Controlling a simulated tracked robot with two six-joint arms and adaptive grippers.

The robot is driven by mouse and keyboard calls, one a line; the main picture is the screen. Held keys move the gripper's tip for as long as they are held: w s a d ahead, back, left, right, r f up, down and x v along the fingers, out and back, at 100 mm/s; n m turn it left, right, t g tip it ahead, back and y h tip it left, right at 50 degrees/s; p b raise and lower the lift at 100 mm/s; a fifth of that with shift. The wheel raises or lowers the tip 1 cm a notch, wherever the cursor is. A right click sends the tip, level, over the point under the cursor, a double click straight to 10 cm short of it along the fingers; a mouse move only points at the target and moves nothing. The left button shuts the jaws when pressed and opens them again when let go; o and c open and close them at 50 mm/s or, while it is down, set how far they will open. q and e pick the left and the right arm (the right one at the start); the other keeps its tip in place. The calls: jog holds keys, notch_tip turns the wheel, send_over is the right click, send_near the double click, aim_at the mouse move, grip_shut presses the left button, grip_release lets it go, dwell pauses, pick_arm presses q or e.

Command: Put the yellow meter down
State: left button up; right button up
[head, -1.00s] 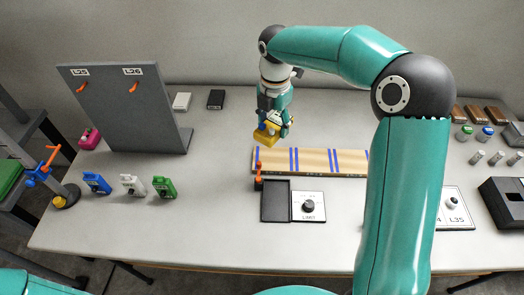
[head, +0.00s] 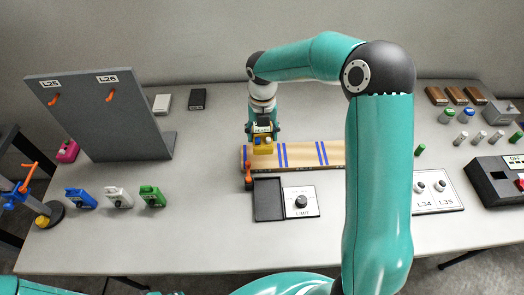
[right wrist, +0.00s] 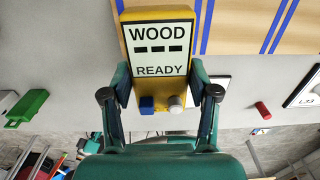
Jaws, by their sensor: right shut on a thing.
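The yellow meter (head: 263,147) is in my right gripper (head: 263,130), at the left end of the striped wooden board (head: 303,154) in the head view. In the right wrist view, the meter (right wrist: 187,15) has a display reading "WOOD" and "READY", with a blue and a pale knob below it. The fingers of my right gripper (right wrist: 160,100) are shut on its sides. The board (right wrist: 240,25) lies behind it there. I cannot tell whether the meter touches the board. My left gripper is not in view.
A black tray (head: 268,200) and a LIMIT dial plate (head: 301,202) lie in front of the board. An orange clamp (head: 248,176) is at its left end. Blue, white and green devices (head: 117,198) stand left. A grey panel with hooks (head: 100,120) stands behind them.

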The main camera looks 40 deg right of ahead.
aim_at(263, 134)
jog(key=shift+f, duration=4.3)
jog(key=shift+f, duration=0.1)
jog(key=o, duration=1.4)
notch_tip(263, 134, up, 12)
jog(key=shift+r, duration=0.1)
